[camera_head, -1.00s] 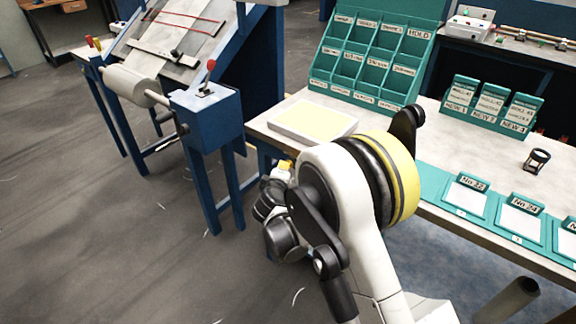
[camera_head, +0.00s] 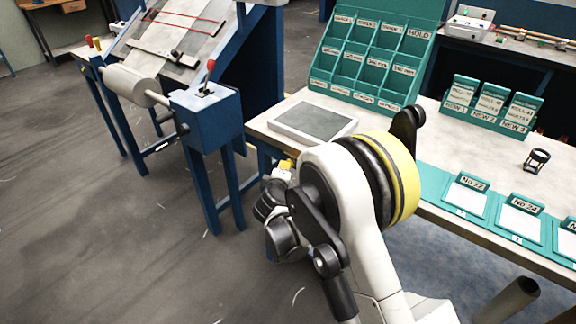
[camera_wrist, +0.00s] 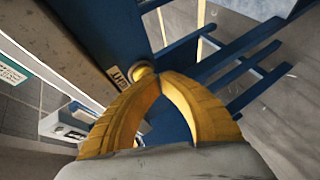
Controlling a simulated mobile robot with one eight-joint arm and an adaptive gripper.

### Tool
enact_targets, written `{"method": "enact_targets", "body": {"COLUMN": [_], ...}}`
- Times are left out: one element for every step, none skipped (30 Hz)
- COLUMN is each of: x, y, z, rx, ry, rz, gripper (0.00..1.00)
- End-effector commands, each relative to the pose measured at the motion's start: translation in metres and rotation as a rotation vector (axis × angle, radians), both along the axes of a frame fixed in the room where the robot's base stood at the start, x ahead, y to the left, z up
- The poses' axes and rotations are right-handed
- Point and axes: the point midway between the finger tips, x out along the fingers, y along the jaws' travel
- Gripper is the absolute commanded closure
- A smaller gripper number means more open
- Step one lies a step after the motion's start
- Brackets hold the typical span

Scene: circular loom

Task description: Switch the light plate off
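The light plate (camera_head: 312,122) is a flat white-framed panel on the left end of the worktable; its face is dark grey and unlit. In the wrist view, a round yellowish knob (camera_wrist: 143,70) sits on a blue surface beside a small white label (camera_wrist: 118,78), whose text is only partly readable. My gripper (camera_wrist: 160,79) has its two yellow fingers together at the tips, right by the knob. I cannot tell whether they touch it. In the head view, my arm hides most of the gripper and the knob.
A green rack (camera_head: 370,60) stands behind the plate. Smaller green card holders (camera_head: 490,108) and a black-framed cylinder (camera_head: 537,160) are to the right. Green trays (camera_head: 465,195) line the front edge. A blue loom stand with a red-tipped lever (camera_head: 208,75) is at the left.

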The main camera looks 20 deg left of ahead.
Motion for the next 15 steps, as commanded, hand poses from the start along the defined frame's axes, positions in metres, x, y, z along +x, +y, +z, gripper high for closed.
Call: {"method": "enact_targets", "body": {"x": [0.0, 0.0, 0.0, 0.0, 0.0, 0.0, -0.001, -0.002, -0.003, -0.005, -0.007, -0.01, -0.013, -0.016, -0.021], "y": [-0.001, -0.001, -0.001, -0.001, -0.001, -0.001, 0.0, 0.0, 0.001, 0.002, 0.003, 0.005, 0.006, 0.007, 0.009], "z": [0.0, 0.0, 0.0, 0.0, 0.0, 0.0, 0.0, 0.0, 0.0, 0.0, 0.0, 0.0, 0.0, 0.0, 0.0], "rx": [-0.001, -0.001, -0.001, -0.001, -0.001, 0.0, 0.0, 0.0, 0.0, -0.001, -0.001, -0.001, -0.001, -0.001, -0.001], "ry": [0.0, 0.0, 0.0, 0.0, 0.0, 0.0, 0.0, 0.0, 0.0, 0.0, 0.0, 0.0, 0.0, 0.0, 0.0], "rz": [-0.002, -0.002, -0.002, -0.002, -0.002, -0.001, -0.001, -0.001, 0.0, 0.0, 0.001, 0.001, 0.002, 0.002, 0.002], "gripper": [1.0, 1.0, 1.0, 1.0, 1.0, 1.0, 1.0, 1.0, 1.0, 1.0, 1.0, 1.0, 1.0, 1.0, 1.0]}}
